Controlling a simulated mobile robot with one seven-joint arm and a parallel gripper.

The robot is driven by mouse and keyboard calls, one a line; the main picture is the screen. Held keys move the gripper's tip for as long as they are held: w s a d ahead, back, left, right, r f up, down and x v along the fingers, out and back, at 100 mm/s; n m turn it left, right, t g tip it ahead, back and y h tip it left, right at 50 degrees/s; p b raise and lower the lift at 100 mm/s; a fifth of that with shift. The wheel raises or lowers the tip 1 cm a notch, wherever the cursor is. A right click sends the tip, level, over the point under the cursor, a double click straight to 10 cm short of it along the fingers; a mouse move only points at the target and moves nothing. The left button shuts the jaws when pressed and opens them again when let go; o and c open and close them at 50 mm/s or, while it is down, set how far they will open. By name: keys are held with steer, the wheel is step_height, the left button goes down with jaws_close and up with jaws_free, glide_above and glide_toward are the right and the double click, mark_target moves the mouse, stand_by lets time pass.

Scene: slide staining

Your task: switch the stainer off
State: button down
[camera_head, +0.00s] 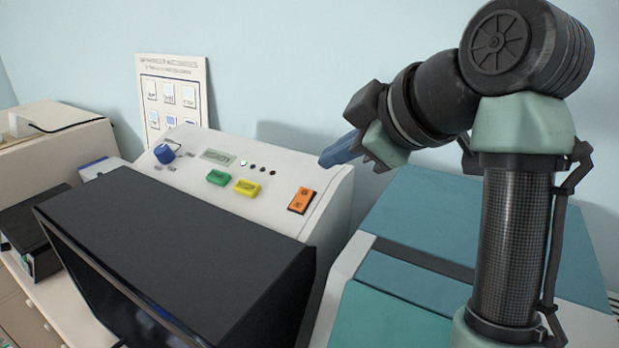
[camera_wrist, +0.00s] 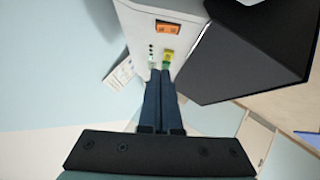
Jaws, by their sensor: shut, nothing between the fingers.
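The stainer (camera_head: 285,222) is a white machine with a sloped control panel and a large dark lid in front. Its panel carries an orange rocker switch (camera_head: 301,200) at the right end, a yellow button (camera_head: 247,187), a green button (camera_head: 217,177), a small display and a blue knob (camera_head: 164,153) at the left. My gripper (camera_head: 324,161) is shut and empty, above the panel's right end and apart from the switch. In the wrist view my blue fingers (camera_wrist: 160,76) lie together, with the orange switch (camera_wrist: 167,29) beyond their tips. Which side of the switch is pressed is not clear.
The dark lid (camera_head: 175,240) juts out in front of the panel. A teal-topped machine (camera_head: 420,280) stands to the right, close beside the stainer. A white poster board (camera_head: 172,95) leans on the wall behind. A beige device (camera_head: 55,150) stands at left.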

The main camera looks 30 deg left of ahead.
steer(key=shift+a, duration=0.1)
steer(key=p, duration=0.4)
glide_above(299, 192)
steer(key=s+d, duration=0.3)
steer(key=f, duration=0.5)
steer(key=shift+s+d+f, duration=0.2)
steer(key=f, duration=0.1)
steer(key=w+f+p, duration=0.1)
steer(key=f, duration=0.1)
steer(key=shift+w+a+f+p, duration=0.1)
steer(key=shift+w+a+p, duration=0.2)
steer(key=shift+w+p, duration=0.1)
steer(key=shift+w+f, duration=0.25)
steer(key=shift+f, duration=0.3)
steer(key=shift+f, duration=0.15)
